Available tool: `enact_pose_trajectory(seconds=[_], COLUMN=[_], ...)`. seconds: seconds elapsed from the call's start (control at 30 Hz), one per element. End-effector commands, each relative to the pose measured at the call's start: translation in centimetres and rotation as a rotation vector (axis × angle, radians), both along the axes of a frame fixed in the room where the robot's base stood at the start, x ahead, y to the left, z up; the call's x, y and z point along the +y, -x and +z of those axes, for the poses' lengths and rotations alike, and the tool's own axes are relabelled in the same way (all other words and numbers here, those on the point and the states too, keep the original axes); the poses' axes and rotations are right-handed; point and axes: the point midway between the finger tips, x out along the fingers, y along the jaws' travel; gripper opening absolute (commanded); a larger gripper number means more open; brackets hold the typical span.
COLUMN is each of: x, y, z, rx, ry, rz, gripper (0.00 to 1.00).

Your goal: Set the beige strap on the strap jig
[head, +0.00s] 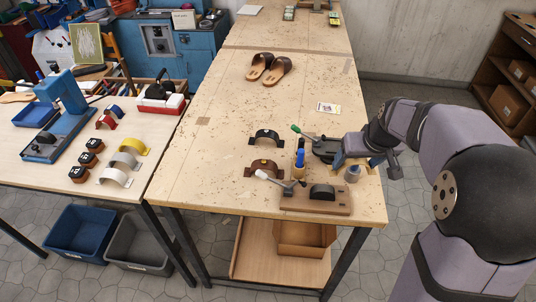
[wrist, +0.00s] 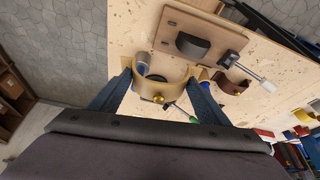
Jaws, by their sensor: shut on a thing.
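The beige strap (wrist: 160,76) is an arched band with a brass stud, held between the two blue fingers of my gripper (wrist: 160,84) in the wrist view. In the head view my gripper (head: 360,162) is over the right side of the middle table with the strap (head: 347,161), partly hidden. The strap jig (head: 302,203) is a wooden board with a dark rounded form and a white-tipped lever clamp, at the table's front. It also shows in the wrist view (wrist: 177,24), apart from the strap.
A small jar (head: 352,174) stands below my gripper, near the jig. A green-handled clamp (head: 322,146) is beside my gripper. Brown (head: 262,167) and black (head: 266,136) straps lie left. Sandals (head: 268,69) lie farther back.

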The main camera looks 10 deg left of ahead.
Motion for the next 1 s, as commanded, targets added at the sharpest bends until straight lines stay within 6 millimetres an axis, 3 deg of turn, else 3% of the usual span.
enact_pose_trajectory(seconds=[0.07, 0.17, 0.5, 0.8, 1.0], x=[0.3, 2.3, 12.9, 21.6, 24.7], y=[-1.8, -4.1, -10.9, -13.3, -13.4], z=[1.9, 2.2, 1.8, 0.8, -1.6], rx=[-0.002, 0.001, 0.002, 0.001, 0.003], ry=[0.0, 0.001, 0.002, 0.001, 0.001], rz=[0.021, 0.019, -0.072, -0.127, -0.149], gripper=[0.49, 0.49, 0.49, 0.49, 0.49])
